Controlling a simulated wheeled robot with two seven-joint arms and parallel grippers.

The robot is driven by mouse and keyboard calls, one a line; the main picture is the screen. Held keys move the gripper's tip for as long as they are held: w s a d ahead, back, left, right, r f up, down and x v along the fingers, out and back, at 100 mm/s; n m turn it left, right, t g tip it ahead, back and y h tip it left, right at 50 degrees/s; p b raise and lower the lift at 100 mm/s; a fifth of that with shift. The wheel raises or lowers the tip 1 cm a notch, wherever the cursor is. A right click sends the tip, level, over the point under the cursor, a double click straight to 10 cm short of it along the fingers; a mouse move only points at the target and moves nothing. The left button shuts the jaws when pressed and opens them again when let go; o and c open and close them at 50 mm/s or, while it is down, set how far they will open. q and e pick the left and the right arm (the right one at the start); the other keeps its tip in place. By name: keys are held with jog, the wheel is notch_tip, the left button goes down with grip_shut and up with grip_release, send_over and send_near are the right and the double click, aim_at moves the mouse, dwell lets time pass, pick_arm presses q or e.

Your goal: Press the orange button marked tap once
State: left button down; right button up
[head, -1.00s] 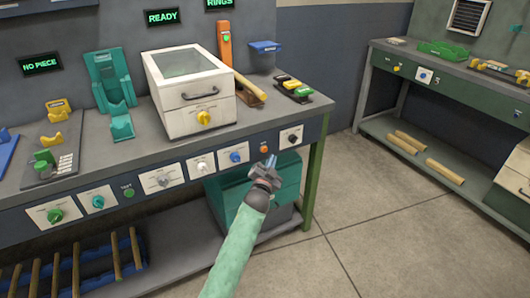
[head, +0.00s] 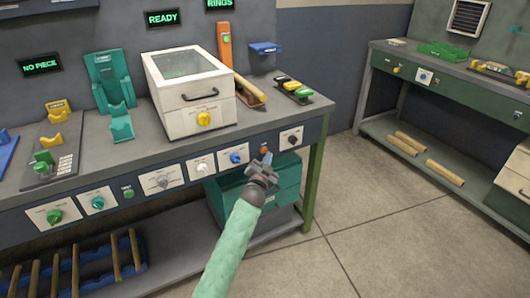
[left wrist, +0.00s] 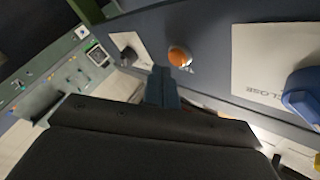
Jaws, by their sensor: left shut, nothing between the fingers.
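The orange button (head: 264,150) sits on the dark front panel of the workbench, between the blue knob and the black knob. In the left wrist view the orange button (left wrist: 179,57) is a round dome with an upside-down label beside it that seems to read TAP. My left gripper (head: 267,159) is shut and empty, its fingertips just in front of and below the button. In the left wrist view the shut fingertips (left wrist: 161,75) lie a little below and left of the button. I cannot tell whether they touch the panel. My right gripper is not in view.
The blue knob (head: 236,157) and black knob (head: 292,139) flank the button on pale plates. A teal crate (head: 285,178) stands on the shelf below. A white lidded box (head: 190,80) stands on the bench above. Floor to the right is clear.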

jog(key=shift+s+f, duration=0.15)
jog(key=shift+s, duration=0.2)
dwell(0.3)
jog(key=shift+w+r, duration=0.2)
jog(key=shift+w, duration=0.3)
pick_arm(q)
jog(key=shift+w+a, duration=0.1)
jog(key=shift+w, duration=0.1)
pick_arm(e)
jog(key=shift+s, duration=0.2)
pick_arm(q)
jog(key=shift+w+a, duration=0.1)
jog(key=shift+w, duration=0.05)
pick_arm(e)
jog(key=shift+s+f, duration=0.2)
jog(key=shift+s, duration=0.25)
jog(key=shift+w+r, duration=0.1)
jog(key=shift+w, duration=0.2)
pick_arm(q)
jog(key=shift+w, duration=0.15)
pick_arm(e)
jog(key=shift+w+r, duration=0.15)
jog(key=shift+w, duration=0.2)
